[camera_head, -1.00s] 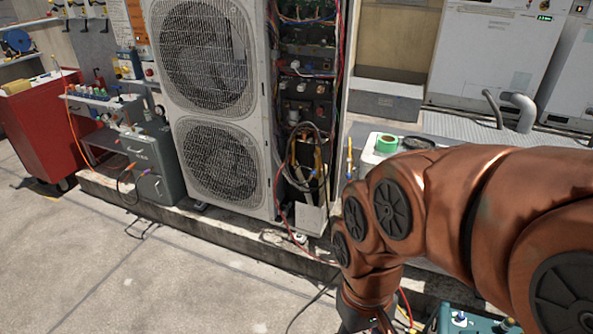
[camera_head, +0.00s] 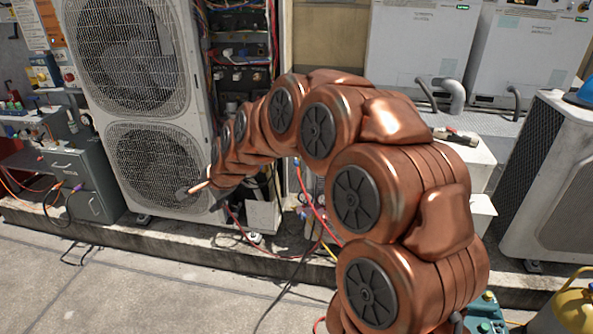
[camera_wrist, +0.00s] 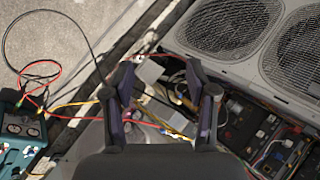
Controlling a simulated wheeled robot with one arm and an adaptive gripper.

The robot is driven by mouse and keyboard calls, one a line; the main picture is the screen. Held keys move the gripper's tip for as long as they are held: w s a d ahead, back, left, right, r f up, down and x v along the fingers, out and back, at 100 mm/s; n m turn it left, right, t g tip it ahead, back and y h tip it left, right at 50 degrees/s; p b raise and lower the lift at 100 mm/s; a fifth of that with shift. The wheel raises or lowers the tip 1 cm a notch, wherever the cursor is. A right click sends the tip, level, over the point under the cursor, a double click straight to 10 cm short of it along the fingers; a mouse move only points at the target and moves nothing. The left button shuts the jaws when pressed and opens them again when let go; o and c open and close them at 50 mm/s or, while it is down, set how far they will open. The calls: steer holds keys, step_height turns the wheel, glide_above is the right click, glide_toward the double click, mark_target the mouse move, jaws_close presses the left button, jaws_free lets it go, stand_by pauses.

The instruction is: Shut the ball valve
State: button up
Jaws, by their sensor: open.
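My gripper (camera_wrist: 160,82) shows in the wrist view with its two dark fingers spread apart and nothing clearly held between them. Beyond the fingers are the open service side of the tall condenser (camera_wrist: 228,32), small fittings and red and yellow hoses. I cannot pick out the ball valve for certain among these parts. In the head view my copper-coloured arm reaches left across the front of the condenser (camera_head: 137,62), covering part of its open bay.
A teal case with gauges (camera_wrist: 22,128) lies at left in the wrist view, hoses running from it. A grey cabinet (camera_head: 85,180) stands left of the condenser in the head view. Another condenser (camera_head: 560,185) and a yellow cylinder (camera_head: 568,310) are at right.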

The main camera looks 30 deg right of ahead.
mark_target(296, 165)
steer(key=w+d+f+m+t+h+b, duration=0.25)
steer(key=w+d+f+m, duration=0.35)
steer(key=w, duration=0.4)
steer(key=w+d+f+m+t+h+b, duration=0.2)
steer(key=w+d+f+m+t+b, duration=0.15)
steer(key=w+d+m, duration=0.6)
steer(key=shift+w+d+f+m+h+b, duration=0.9)
steer(key=shift+w+d+f+m+h, duration=0.8)
steer(key=shift+d, duration=2.55)
steer(key=shift+w+d+f+m+h+b, duration=1)
steer(key=shift+d+f+m+h, duration=0.85)
steer(key=shift+d, duration=2.4)
steer(key=shift+w+d+f+m+h+b, duration=1.1)
steer(key=shift+d+f+m, duration=1.1)
steer(key=shift+d, duration=2.05)
steer(key=shift+w+d+r+p, duration=0.15)
steer(key=shift+w+d+p, duration=0.2)
steer(key=shift+w+d, duration=0.4)
steer(key=shift+w, duration=0.4)
